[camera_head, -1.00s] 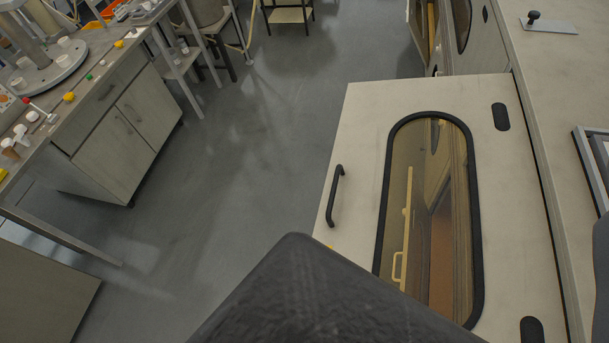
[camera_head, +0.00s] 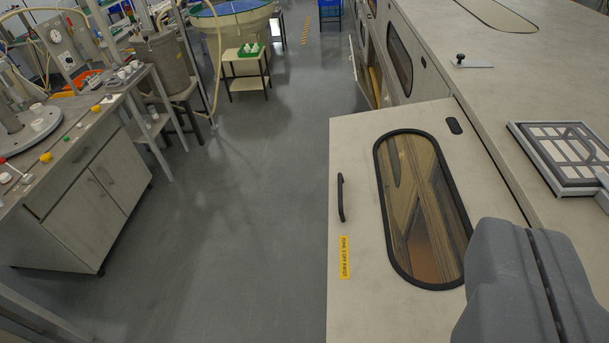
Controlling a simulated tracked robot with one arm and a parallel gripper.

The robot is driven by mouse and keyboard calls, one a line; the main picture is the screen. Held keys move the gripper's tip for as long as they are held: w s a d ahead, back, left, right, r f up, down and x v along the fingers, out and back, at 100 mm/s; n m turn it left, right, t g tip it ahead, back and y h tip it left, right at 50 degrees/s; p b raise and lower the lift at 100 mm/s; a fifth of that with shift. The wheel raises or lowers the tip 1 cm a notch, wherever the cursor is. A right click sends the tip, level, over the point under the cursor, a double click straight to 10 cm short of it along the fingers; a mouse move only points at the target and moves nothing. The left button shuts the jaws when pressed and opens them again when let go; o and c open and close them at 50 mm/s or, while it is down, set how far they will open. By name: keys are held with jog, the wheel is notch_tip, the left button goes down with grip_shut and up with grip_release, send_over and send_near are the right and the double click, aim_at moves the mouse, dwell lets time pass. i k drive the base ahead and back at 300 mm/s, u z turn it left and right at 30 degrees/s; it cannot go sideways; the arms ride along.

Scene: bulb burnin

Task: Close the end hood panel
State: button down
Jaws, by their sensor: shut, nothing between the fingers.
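The end hood panel (camera_head: 360,140) is a pale panel with a dark-rimmed oval window (camera_head: 425,210). It stands open, swung out to the left from the long hood (camera_head: 530,75). A black bar handle (camera_head: 340,198) is near its left, free edge, with a yellow label (camera_head: 344,258) below. A black hinge (camera_head: 454,126) shows near its upper right corner. My gripper (camera_head: 535,235) is at the lower right, with its dark grey fingers together and nothing between them. It overlaps the panel's lower right part in the picture; I cannot tell whether they touch.
A framed grid filter (camera_head: 565,150) and a small plate with a black knob (camera_head: 470,62) lie on the hood top. A workbench with a cabinet (camera_head: 90,195) stands on the left. The grey floor (camera_head: 245,200) between bench and panel is clear. A small table (camera_head: 247,72) stands farther back.

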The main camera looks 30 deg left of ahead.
aim_at(371, 299)
jog(key=u, duration=0.1)
jog(key=i, duration=1)
jog(key=z, duration=0.05)
